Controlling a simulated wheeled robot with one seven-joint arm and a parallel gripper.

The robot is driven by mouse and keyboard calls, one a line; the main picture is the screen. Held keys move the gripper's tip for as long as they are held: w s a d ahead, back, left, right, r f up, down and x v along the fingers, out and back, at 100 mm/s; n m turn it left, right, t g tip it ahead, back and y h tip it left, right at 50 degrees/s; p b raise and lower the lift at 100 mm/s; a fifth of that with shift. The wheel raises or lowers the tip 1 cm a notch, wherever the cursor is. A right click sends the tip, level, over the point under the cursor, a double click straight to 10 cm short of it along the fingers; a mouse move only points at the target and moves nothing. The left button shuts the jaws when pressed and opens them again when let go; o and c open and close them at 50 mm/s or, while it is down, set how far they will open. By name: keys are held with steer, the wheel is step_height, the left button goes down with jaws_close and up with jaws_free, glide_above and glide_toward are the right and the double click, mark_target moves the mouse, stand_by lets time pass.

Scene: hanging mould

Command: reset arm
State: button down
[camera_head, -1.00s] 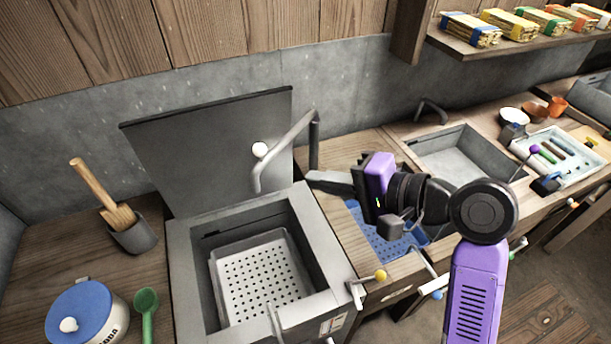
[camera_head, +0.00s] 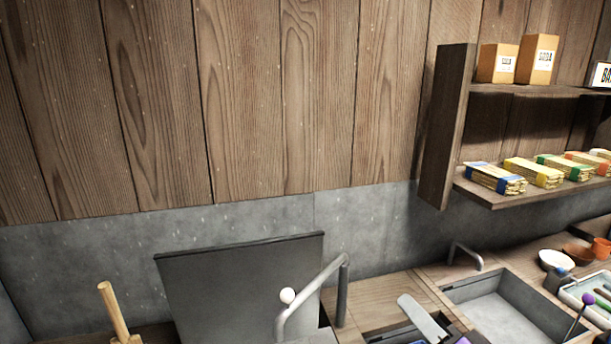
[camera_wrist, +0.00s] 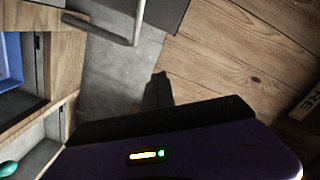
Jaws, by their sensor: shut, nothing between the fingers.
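My gripper (camera_wrist: 157,92) shows in the wrist view as dark fingers together, with nothing between them. It points over a grey strip of surface beside wooden boards. In the head view only a little of my arm's end shows at the bottom edge, right of the bent grey pipe. The rest of my arm is out of that view.
The raised dark lid (camera_head: 240,285) and the bent grey pipe (camera_head: 318,292) stand left of my arm. A grey sink (camera_head: 500,312) lies to the right. A wooden shelf (camera_head: 535,190) carries several bundles. The wrist view shows a blue basin (camera_wrist: 10,62).

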steer(key=s+d+f+n+t+h, duration=0.1)
steer(key=s+d+f+n+h, duration=0.2)
steer(key=s, duration=0.4)
steer(key=s+d+f+t+h, duration=0.1)
steer(key=s+d+f+h, duration=0.15)
steer(key=s+f, duration=0.4)
steer(key=s+a+f+n+g, duration=0.1)
steer(key=s+f+n+g, duration=0.1)
steer(key=s, duration=0.9)
steer(key=s+a+f+n+g, duration=0.1)
steer(key=s+f, duration=0.3)
steer(key=s, duration=0.8)
steer(key=shift+s+a+n+g+b, duration=0.3)
steer(key=shift+a+n+g+b, duration=0.15)
steer(key=shift+n, duration=0.25)
